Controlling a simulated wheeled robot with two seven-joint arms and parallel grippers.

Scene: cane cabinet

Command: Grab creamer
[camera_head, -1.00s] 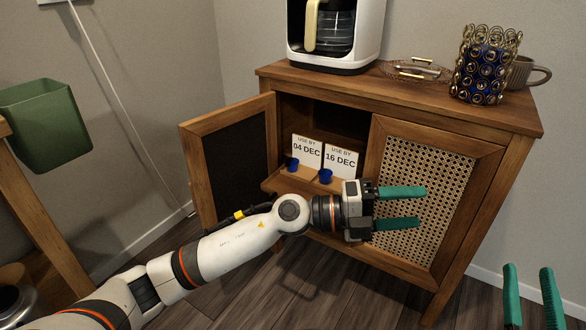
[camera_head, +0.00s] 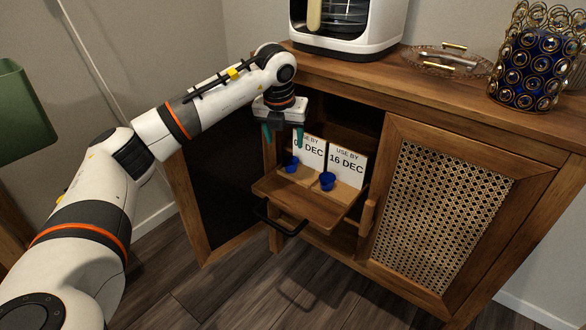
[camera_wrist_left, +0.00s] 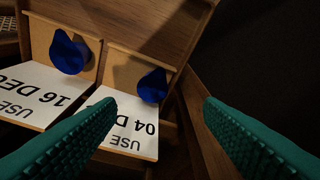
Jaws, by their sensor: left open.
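Two small blue creamers sit on a wooden pull-out shelf (camera_head: 318,208) in the open cabinet. The left creamer (camera_head: 291,163) stands before the card marked 04 DEC (camera_head: 312,152). The right creamer (camera_head: 327,181) stands before the card marked 16 DEC (camera_head: 347,164). My left gripper (camera_head: 283,138) is open and empty, pointing down above and beside the left creamer; one finger overlaps the 04 DEC card. In the left wrist view, the 04 DEC creamer (camera_wrist_left: 152,86) shows between the fingers and beyond them, and the 16 DEC creamer (camera_wrist_left: 70,52) is farther left. My right gripper is out of view.
The open left door (camera_head: 212,190) stands beside my left gripper. The cane door (camera_head: 442,215) is at the right. A black handle (camera_head: 282,222) is at the shelf's front. A coffee maker (camera_head: 350,22), a glass tray (camera_head: 447,62) and a blue ornate holder (camera_head: 535,65) stand on top.

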